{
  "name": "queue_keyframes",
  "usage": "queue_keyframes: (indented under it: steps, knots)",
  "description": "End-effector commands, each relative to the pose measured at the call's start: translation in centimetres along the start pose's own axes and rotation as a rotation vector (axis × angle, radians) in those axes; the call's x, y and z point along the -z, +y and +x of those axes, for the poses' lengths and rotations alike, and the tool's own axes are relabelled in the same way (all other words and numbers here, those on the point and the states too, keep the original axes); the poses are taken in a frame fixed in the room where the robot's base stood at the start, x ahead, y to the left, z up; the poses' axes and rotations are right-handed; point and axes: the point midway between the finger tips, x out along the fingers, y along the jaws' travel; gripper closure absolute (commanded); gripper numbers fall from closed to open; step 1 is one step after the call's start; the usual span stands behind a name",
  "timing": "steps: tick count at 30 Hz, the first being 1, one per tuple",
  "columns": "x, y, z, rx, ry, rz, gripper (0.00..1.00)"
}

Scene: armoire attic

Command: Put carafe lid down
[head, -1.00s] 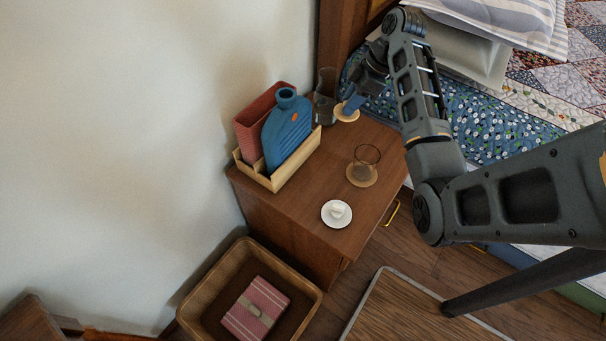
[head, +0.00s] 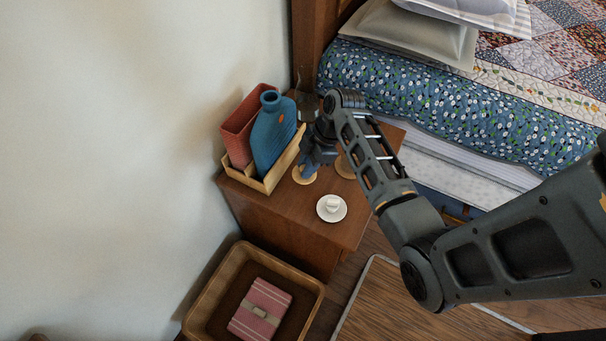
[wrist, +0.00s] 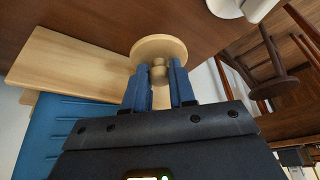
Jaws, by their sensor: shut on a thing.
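The carafe lid is a pale wooden disc with a small knob (wrist: 158,46); it also shows in the head view (head: 304,176). My gripper (wrist: 158,82) is shut on the knob, one blue finger on each side. In the head view my gripper (head: 308,166) is over the bedside table (head: 288,207), between the wooden holder and the white saucer. The lid is at or just above the tabletop; I cannot tell if it touches. The dark glass carafe (head: 307,103) stands at the back, partly hidden by my arm.
A wooden holder (head: 262,186) with a blue bottle (head: 271,138) and red box (head: 238,135) stands left of the lid. A white saucer (head: 331,208) with a small white item is in front. A round coaster (head: 344,166) is partly behind my arm. The front left tabletop is clear.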

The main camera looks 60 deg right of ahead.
Motion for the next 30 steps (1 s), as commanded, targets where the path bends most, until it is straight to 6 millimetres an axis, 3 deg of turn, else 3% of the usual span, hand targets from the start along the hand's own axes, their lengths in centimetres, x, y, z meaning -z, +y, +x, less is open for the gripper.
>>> queue_keyframes:
  steps: [5,14,27,28,30]
  knots:
    - [0.7,-0.2,1.2,0.000,0.000,0.000,1.00]
    - [-0.7,-0.2,4.5,0.000,0.000,0.001,1.00]
    - [-0.9,-0.2,5.1,-0.001,0.000,-0.001,1.00]
    - [-0.9,-0.2,5.1,-0.001,0.000,-0.001,0.73]
    - [-0.9,-0.2,5.0,-0.001,0.000,0.000,0.66]
